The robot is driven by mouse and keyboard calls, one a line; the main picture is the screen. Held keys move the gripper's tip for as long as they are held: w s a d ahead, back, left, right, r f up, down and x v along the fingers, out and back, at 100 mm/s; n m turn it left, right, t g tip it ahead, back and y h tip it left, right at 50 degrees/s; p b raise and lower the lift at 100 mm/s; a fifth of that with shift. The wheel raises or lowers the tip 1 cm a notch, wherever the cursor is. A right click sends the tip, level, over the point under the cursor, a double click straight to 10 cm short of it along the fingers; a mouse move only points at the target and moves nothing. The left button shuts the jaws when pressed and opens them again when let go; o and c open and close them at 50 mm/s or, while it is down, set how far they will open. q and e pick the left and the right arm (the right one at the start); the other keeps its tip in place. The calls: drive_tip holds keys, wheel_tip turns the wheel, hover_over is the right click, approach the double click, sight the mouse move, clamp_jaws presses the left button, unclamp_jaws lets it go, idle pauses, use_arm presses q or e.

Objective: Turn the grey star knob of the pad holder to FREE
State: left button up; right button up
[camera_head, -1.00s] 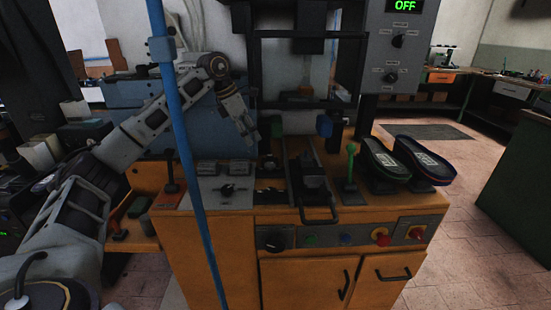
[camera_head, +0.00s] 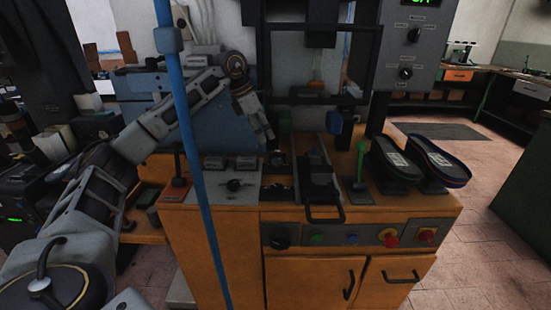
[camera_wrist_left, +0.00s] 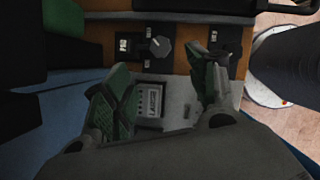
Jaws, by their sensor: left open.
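A grey knob (camera_wrist_left: 160,46) sits on a black plate with a small pale label to its left, in the upper middle of the left wrist view. The label's wording is too small to read. My left gripper (camera_wrist_left: 162,92) is open and empty, its green-padded fingers spread on either side, below the knob in that view and apart from it. In the head view my left gripper (camera_head: 270,136) points down above the bench, near the black plates (camera_head: 278,191). The knob cannot be made out clearly there. My right gripper is in neither view.
A grey panel with a dial (camera_head: 234,185) lies left of the black plates. A green lever (camera_head: 360,160) and two dark soles (camera_head: 432,162) stand to the right. A blue pole (camera_head: 190,130) crosses in front. The press frame (camera_head: 377,60) rises behind.

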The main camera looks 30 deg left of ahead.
sight(277, 160)
use_arm(q)
drive_tip(key=b+x, duration=0.1)
drive_tip(key=x, duration=0.9)
drive_tip(key=shift+s+b, duration=0.15)
drive_tip(key=shift+b, duration=0.25)
drive_tip(key=shift+x, duration=1.1)
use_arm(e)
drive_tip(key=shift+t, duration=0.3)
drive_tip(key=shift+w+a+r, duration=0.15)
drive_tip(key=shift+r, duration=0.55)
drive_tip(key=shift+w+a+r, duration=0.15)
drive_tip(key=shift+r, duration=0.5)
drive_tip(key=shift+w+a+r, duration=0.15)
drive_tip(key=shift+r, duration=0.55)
use_arm(q)
drive_tip(key=shift+c, duration=0.5)
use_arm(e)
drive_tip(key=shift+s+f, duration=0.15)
use_arm(q)
drive_tip(key=c, duration=0.9)
drive_tip(key=shift+c, duration=0.2)
